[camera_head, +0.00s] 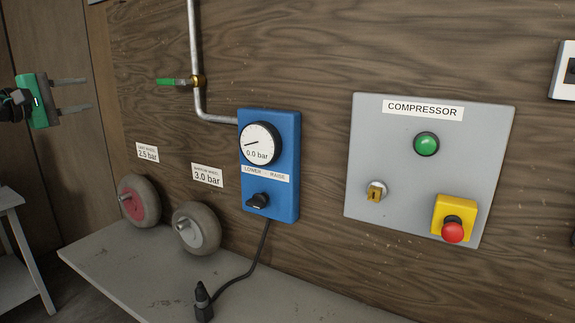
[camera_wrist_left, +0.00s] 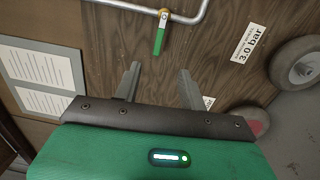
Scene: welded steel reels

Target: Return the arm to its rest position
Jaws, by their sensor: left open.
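My left gripper (camera_head: 72,96) is at the far left of the head view, in front of the wooden wall. Its green body and two parallel grey fingers show, with the fingers apart and nothing between them. In the left wrist view the two fingers (camera_wrist_left: 158,85) point toward the wall, below the green valve handle (camera_wrist_left: 159,40) and clear of the things there. My right gripper is not in view.
A blue regulator box (camera_head: 286,160) with a gauge reading 0.0 bar and a grey compressor panel (camera_head: 400,150) are on the wall. A red-hubbed wheel (camera_head: 140,201) and a grey-hubbed wheel (camera_head: 196,229) stand on the grey bench (camera_head: 130,265). A black hose (camera_head: 245,272) ends there.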

